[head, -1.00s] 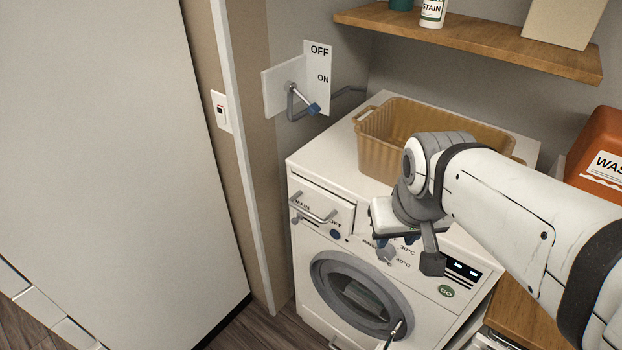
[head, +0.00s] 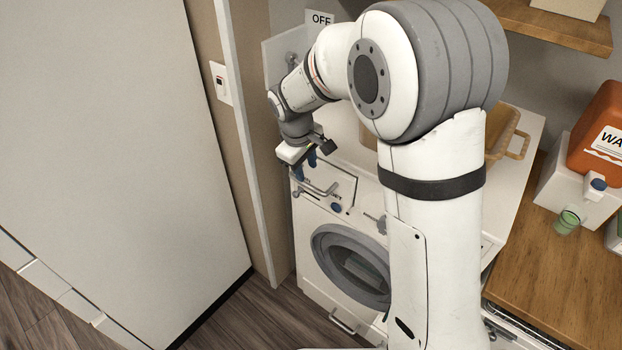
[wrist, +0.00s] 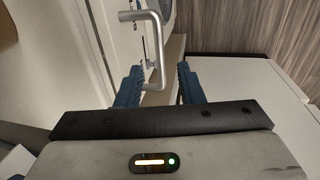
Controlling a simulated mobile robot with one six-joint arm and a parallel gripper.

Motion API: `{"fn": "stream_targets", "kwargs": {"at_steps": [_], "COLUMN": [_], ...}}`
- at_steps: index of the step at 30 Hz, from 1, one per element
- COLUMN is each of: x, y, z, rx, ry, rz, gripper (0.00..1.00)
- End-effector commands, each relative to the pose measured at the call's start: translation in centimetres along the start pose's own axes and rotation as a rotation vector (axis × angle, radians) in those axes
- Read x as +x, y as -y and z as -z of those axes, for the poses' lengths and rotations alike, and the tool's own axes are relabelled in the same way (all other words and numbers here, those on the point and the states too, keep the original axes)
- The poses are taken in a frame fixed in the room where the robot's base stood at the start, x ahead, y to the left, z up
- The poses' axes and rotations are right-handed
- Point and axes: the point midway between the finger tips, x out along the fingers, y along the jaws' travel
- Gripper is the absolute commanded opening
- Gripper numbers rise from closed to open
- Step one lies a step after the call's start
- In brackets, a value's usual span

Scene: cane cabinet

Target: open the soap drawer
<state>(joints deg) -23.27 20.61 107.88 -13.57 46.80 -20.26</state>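The washing machine's soap drawer (head: 343,186) is at the upper left of the machine front, with a grey bar handle (head: 322,190). Its front looks flush with the machine, partly covered by my arm. My gripper (head: 311,160) is just above the drawer's left side, pointing down, with blue fingers. In the wrist view my gripper (wrist: 160,84) is open, its two fingers apart. The grey handle (wrist: 153,45) reaches down between them, nearer the left finger. I cannot tell whether a finger touches it.
The machine's round door (head: 350,266) is below the drawer. A wall panel with an OFF label (head: 319,18) stands behind my wrist. The tan basket (head: 508,135) on top is mostly hidden by my arm. A large white panel (head: 95,150) fills the left.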

Motion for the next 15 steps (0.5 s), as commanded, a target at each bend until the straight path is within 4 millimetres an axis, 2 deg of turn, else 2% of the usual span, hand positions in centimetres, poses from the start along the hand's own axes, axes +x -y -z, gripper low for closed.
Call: {"fn": "stream_targets", "kwargs": {"at_steps": [9,15], "x": [4.9,6.3], "y": [0.0,-0.1], "z": [-0.1,-0.1], "rx": [0.003,0.004], "ry": [0.003,0.0], "rz": [0.002,0.0], "gripper": [0.34,0.34]}}
